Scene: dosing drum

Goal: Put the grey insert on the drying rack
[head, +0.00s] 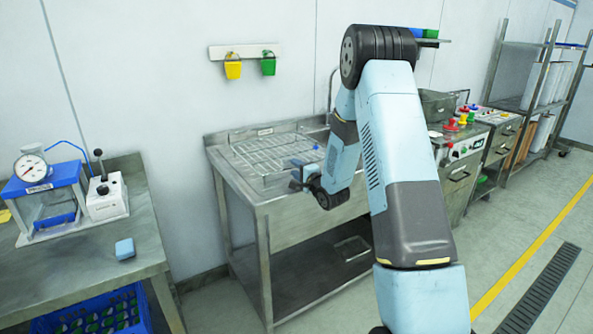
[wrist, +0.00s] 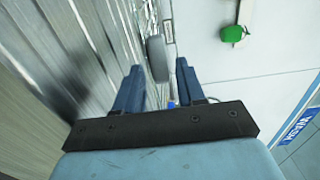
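The grey insert (wrist: 157,58) is a dark grey rounded block in the wrist view, between and just beyond the two blue fingers of my gripper (wrist: 158,66). A narrow gap shows on each side of it, so the fingers look open around it and not closed on it. The wire drying rack (head: 262,154) lies on the steel table in the head view; part of its wires shows past the insert in the wrist view (wrist: 151,18). I cannot tell whether the insert touches the rack.
The steel table (head: 268,202) has a raised back edge against the wall. A gauge press (head: 45,190) and a light blue block (head: 125,249) stand on the left bench. A control panel (head: 463,147) is at right.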

